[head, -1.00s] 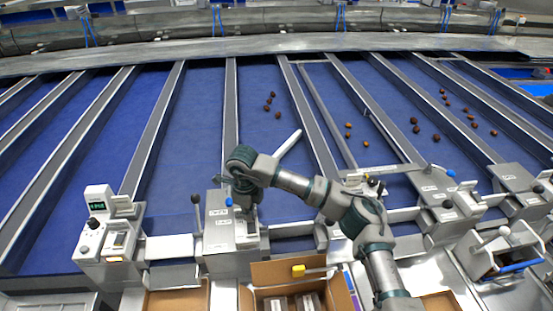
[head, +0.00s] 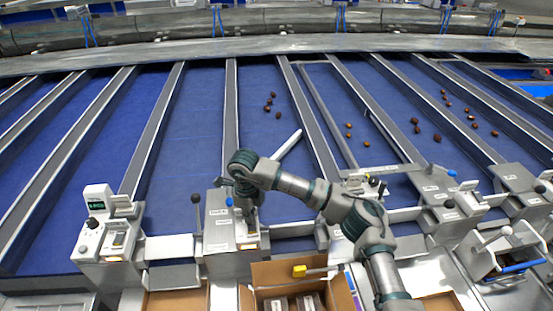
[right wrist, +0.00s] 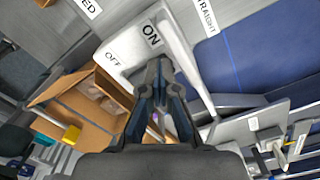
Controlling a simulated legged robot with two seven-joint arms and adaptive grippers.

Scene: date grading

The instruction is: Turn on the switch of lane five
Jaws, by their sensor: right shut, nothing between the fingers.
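My right gripper (head: 243,208) reaches down at a grey lane control box (head: 232,262) near the picture's middle. In the right wrist view my right gripper (right wrist: 160,68) is shut and empty. No lane number is readable on this box. My left gripper is not in view.
A cardboard box (head: 288,272) stands in front, right of the control box. A black-knobbed lever (head: 197,212) rises at its left. Another control box with a green display (head: 108,232) stands further left. Several dates (head: 437,139) lie on the blue lanes.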

